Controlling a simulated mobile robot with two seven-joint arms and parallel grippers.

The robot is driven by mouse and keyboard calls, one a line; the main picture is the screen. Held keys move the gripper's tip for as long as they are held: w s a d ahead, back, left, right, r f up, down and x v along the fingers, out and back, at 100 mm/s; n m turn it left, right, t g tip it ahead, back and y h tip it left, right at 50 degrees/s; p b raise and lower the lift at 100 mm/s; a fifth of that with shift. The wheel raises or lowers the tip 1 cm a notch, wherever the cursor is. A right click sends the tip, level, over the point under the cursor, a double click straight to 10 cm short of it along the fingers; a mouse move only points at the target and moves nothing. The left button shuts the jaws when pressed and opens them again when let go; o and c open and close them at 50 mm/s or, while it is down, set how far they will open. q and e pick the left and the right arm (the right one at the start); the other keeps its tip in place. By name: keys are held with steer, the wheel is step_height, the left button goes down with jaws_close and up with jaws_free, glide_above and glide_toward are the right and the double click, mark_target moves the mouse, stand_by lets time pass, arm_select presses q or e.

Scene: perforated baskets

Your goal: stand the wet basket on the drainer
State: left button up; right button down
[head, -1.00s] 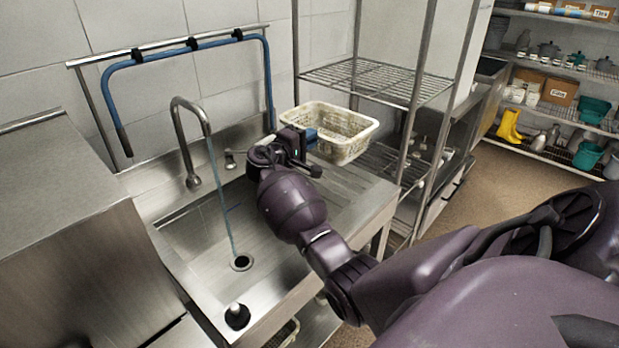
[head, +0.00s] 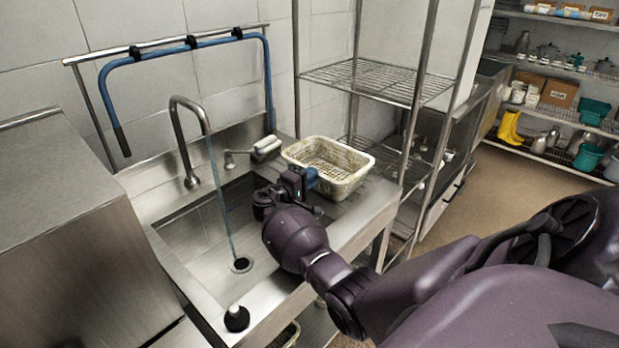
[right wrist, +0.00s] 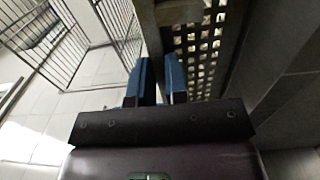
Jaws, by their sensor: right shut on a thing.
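The basket (head: 352,180) is off-white, perforated and stained. It is upright with its open top facing up, at the right end of the sink unit in the head view. My right gripper (head: 303,182) is shut on its near-left wall, with blue fingers. The basket is over the steel drainer (head: 352,218) right of the basin; I cannot tell whether its base touches. In the right wrist view the blue fingers (right wrist: 158,82) are at the perforated basket wall (right wrist: 203,40). My left gripper is not in view.
The sink basin (head: 205,232) is left of the basket, under a curved tap (head: 178,130) with water running. A wire rack (head: 375,82) stands close behind and right of the basket.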

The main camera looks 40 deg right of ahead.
steer(key=shift+f, duration=0.1)
steer(key=c, duration=1.1)
jaws_free()
steer(key=shift+a+r, duration=0.15)
steer(key=shift+r, duration=0.1)
steer(key=a, duration=0.7)
steer(key=s+a, duration=0.1)
steer(key=a, duration=0.3)
steer(key=shift+a+f, duration=0.15)
steer(key=shift+a, duration=0.2)
steer(key=shift+s, duration=0.1)
